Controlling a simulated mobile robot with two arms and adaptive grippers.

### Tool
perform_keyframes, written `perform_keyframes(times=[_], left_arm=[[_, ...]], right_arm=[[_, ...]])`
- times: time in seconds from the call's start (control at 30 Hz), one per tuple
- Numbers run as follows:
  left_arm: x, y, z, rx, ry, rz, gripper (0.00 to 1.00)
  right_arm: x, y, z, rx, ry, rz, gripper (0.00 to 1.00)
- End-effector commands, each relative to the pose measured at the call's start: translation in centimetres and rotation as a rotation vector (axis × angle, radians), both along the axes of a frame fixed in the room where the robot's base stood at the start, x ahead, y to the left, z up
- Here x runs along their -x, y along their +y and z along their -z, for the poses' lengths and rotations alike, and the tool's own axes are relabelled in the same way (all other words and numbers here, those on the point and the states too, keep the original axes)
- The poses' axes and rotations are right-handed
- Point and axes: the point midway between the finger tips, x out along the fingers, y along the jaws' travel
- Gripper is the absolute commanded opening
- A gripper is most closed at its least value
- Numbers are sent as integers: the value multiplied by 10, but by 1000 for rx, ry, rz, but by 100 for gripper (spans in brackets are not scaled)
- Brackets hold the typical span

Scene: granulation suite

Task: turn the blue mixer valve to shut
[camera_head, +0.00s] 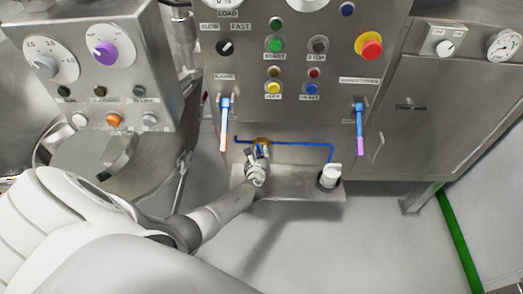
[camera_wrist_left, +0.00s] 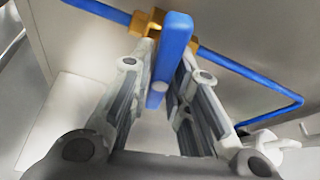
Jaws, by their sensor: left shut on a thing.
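The blue mixer valve's lever (camera_wrist_left: 173,45) is a flat blue bar on a brass valve body (camera_wrist_left: 147,22), which sits in a thin blue pipe. The lever stands crosswise to the pipe in the left wrist view. My left gripper (camera_wrist_left: 167,62) is shut on the lever, one finger on each side. In the head view my left gripper (camera_head: 257,160) is just below the brass body (camera_head: 262,141) and hides most of the lever. My right gripper is not in view.
The blue pipe (camera_head: 300,143) runs right and bends down to a white-capped fitting (camera_head: 330,176) on a steel ledge (camera_head: 295,187). Two hanging blue levers, one with an orange grip (camera_head: 224,125) and one with a purple grip (camera_head: 360,130), flank the valve below a button panel (camera_head: 290,70).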

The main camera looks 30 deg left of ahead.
Motion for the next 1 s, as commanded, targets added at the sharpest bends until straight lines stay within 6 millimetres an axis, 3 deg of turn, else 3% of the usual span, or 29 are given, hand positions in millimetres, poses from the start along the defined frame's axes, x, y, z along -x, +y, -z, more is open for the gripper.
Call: perform_keyframes(times=[0.43, 1.0], left_arm=[[1, 0, 0, -186, 115, 0, 0], [1, 0, 1, -211, 130, 1, 0]], right_arm=[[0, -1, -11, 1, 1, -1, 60], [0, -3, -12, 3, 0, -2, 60]])
